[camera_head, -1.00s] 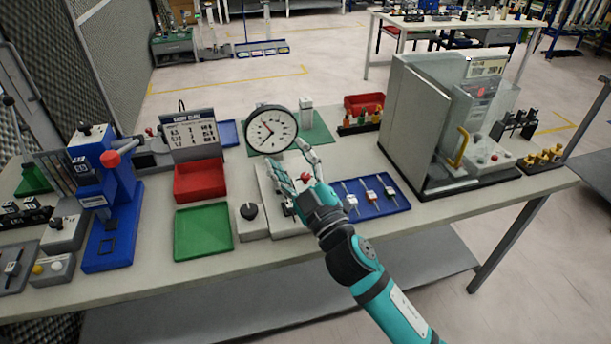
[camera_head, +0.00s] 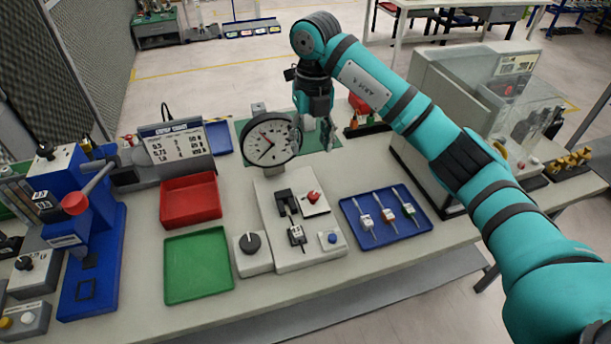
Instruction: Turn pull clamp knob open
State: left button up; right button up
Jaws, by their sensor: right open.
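A light grey fixture plate (camera_head: 275,215) stands on the workbench with a black clamp (camera_head: 287,204) and a red knob (camera_head: 313,197) on a small dark-edged plate. A dial gauge (camera_head: 270,138) rises at its back. A black rotary knob (camera_head: 250,243) sits on a small grey box at the fixture's front left. I cannot tell which of these is the pull clamp knob. My right gripper (camera_head: 312,138) is open and empty, pointing down just right of the gauge in the picture, apart from both knobs. My left gripper is out of view.
A blue tray (camera_head: 356,234) with several small tools lies right of the fixture. Red (camera_head: 190,218) and green (camera_head: 176,280) trays lie left. A blue press (camera_head: 115,225) stands farther left, and a clear-walled cabinet (camera_head: 449,75) stands right, behind my arm.

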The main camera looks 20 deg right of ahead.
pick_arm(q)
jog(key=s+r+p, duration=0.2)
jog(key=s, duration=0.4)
pick_arm(e)
send_over(313, 194)
jog(key=f, duration=0.6)
jog(key=shift+s+f, duration=0.2)
jog(key=shift+f, duration=0.1)
notch_tip(313, 194, down, 7)
jog(key=shift+r+p, duration=0.15)
jog(key=shift+p, duration=0.6)
notch_tip(313, 194, down, 2)
jog(key=shift+w+f, duration=0.1)
jog(key=shift+w, duration=0.05)
jog(key=shift+f, duration=0.35)
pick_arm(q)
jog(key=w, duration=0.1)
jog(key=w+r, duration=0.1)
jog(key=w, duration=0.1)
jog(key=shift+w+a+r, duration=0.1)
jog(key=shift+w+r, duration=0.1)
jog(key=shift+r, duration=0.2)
pick_arm(e)
grip_shut()
